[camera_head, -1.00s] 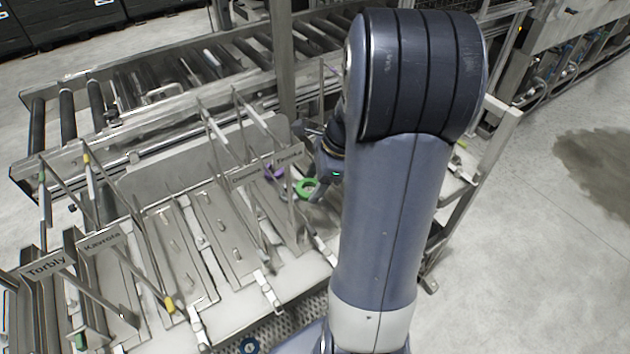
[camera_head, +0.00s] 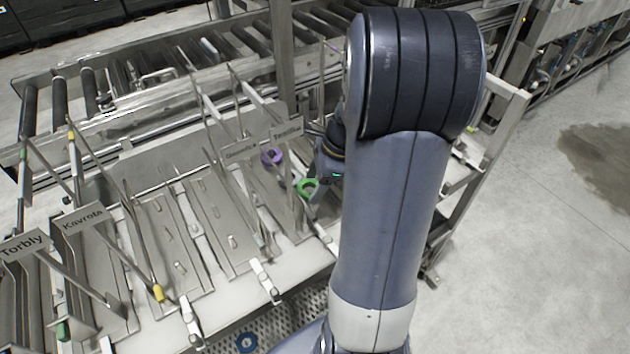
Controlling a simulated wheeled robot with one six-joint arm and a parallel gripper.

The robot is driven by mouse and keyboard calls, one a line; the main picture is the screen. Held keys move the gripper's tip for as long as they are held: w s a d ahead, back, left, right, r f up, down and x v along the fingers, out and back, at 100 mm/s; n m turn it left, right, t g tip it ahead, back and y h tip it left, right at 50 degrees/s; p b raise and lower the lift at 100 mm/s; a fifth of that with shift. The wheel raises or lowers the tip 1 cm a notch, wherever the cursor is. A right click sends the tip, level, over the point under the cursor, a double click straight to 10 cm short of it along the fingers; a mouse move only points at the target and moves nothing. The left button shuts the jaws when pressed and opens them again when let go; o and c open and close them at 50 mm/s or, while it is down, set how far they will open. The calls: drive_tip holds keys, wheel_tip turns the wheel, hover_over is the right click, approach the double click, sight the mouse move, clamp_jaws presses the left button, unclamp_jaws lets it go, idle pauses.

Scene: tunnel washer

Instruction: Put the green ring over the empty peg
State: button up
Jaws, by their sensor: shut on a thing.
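The green ring (camera_head: 307,187) is near the middle of the view, just left of my large arm. My gripper (camera_head: 313,186) is shut on the green ring, and my arm hides much of it. A purple ring (camera_head: 271,157) is up and left of the green ring, by the signs at the right end of the rack (camera_head: 217,287). Several thin slanted rods stand along the rack. I cannot tell which one is the empty peg, or whether the green ring touches anything below it.
Signs reading Torbly (camera_head: 22,245) and Kavrota (camera_head: 83,218) stand at the left. A yellow piece (camera_head: 158,293) and a green piece (camera_head: 62,330) sit on low rod ends. A roller conveyor (camera_head: 215,45) runs behind. Open floor (camera_head: 555,250) lies to the right.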

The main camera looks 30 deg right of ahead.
sight(315, 207)
drive_tip(key=shift+f, duration=0.15)
drive_tip(key=shift+f+b, duration=1.55)
drive_tip(key=shift+f, duration=0.8)
drive_tip(key=shift+f, duration=0.3)
drive_tip(key=o, duration=1.1)
drive_tip(key=shift+c, duration=0.2)
drive_tip(key=shift+r, duration=0.1)
drive_tip(key=v, duration=1)
drive_tip(key=shift+d+r, duration=0.2)
drive_tip(key=shift+r, duration=0.05)
drive_tip(key=shift+s, duration=0.1)
